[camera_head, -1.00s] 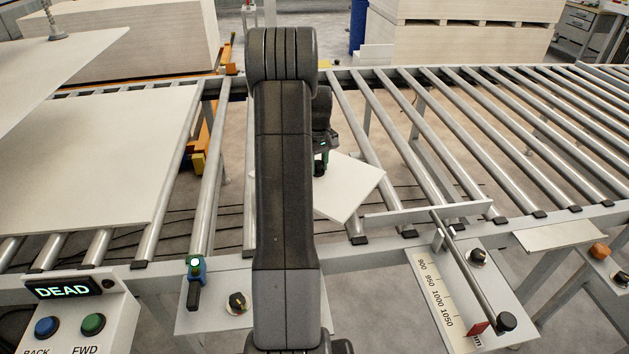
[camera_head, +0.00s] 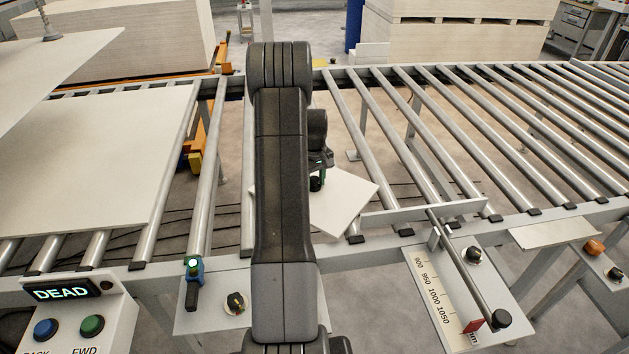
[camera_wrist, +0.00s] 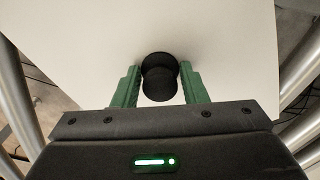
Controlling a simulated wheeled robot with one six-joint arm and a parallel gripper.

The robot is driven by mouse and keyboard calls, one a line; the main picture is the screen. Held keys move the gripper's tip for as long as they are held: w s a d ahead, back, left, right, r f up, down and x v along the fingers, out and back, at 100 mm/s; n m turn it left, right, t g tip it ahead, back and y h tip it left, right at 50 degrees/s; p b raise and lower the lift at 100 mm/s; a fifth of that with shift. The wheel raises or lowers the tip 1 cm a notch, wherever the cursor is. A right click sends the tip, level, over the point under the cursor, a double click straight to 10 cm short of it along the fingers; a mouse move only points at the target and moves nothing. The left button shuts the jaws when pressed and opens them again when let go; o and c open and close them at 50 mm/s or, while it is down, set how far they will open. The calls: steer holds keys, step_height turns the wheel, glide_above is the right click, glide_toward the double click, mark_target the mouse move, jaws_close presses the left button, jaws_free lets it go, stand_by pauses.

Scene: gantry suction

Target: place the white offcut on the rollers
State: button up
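The white offcut (camera_head: 345,198) is a pale board at an angle to the rollers (camera_head: 347,112), in the gap just right of my arm in the head view. It fills most of the wrist view (camera_wrist: 80,35). A black round knob (camera_wrist: 160,75) stands on its face. My gripper's green fingers (camera_wrist: 160,90) stand on both sides of this knob and appear to close on it. My gripper also shows over the offcut in the head view (camera_head: 317,182). My arm hides the offcut's left part. I cannot tell whether its underside touches the rollers.
A large pale board (camera_head: 100,160) lies on the left rollers. A fence bar (camera_head: 420,212) crosses the rollers close to the offcut's right. A control box reading DEAD (camera_head: 62,292) stands front left. The rollers farther right (camera_head: 500,130) are bare.

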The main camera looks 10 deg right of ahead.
steer(key=shift+o, duration=0.9)
steer(key=shift+r, duration=0.1)
step_height(320, 180, up, 12)
steer(key=b, duration=0.1)
steer(key=shift+d+r, duration=0.1)
steer(key=shift+r, duration=0.05)
